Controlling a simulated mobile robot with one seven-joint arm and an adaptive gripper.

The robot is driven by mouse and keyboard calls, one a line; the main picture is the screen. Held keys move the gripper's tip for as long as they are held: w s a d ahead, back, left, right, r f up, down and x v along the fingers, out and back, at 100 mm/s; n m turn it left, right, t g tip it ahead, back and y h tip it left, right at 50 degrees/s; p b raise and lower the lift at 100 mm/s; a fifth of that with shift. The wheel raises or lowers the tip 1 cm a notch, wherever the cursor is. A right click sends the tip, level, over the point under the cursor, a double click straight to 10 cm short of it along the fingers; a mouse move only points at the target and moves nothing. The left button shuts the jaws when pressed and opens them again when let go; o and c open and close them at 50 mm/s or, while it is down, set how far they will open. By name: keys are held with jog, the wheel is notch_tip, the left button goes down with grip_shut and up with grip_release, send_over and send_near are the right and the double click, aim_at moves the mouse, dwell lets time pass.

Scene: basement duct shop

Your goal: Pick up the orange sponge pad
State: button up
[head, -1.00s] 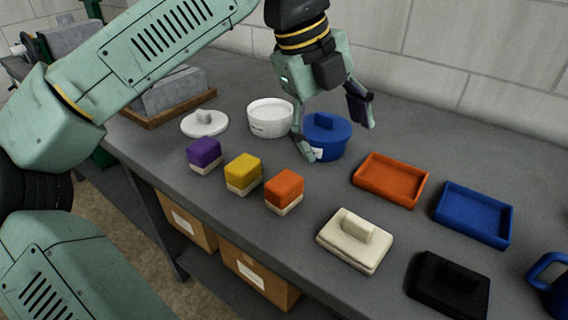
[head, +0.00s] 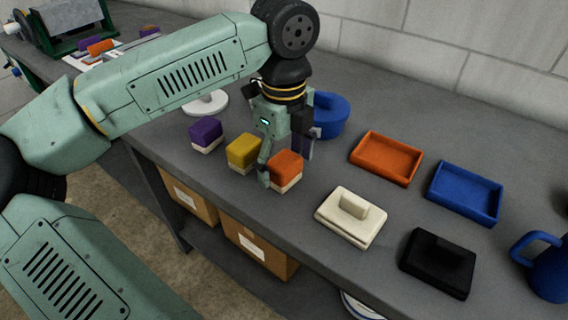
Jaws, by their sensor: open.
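The orange sponge pad (head: 286,167) is a small block with an orange top and a cream base. It sits on the grey bench (head: 330,158) in the head view, at the right end of a row with a yellow pad (head: 243,151) and a purple pad (head: 206,134). My gripper (head: 284,168) points down at the orange pad and is open. One finger shows at the pad's left side, between it and the yellow pad. The other finger is behind the pad, partly hidden. I cannot tell whether either finger touches it.
An orange tray (head: 386,158) and a blue tray (head: 464,193) lie to the right. A cream lidded dish (head: 350,217) and a black one (head: 438,262) are nearer the front edge. A blue lidded pot (head: 330,116) stands just behind my gripper. A blue jug (head: 548,266) is far right.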

aim_at(284, 159)
jog(key=shift+f, duration=0.6)
jog(key=shift+c, duration=0.6)
jog(key=c, duration=1.1)
notch_tip(284, 159, up, 10)
jog(key=shift+b, duration=0.85)
jog(key=o, duration=0.6)
jog(key=c, duration=0.5)
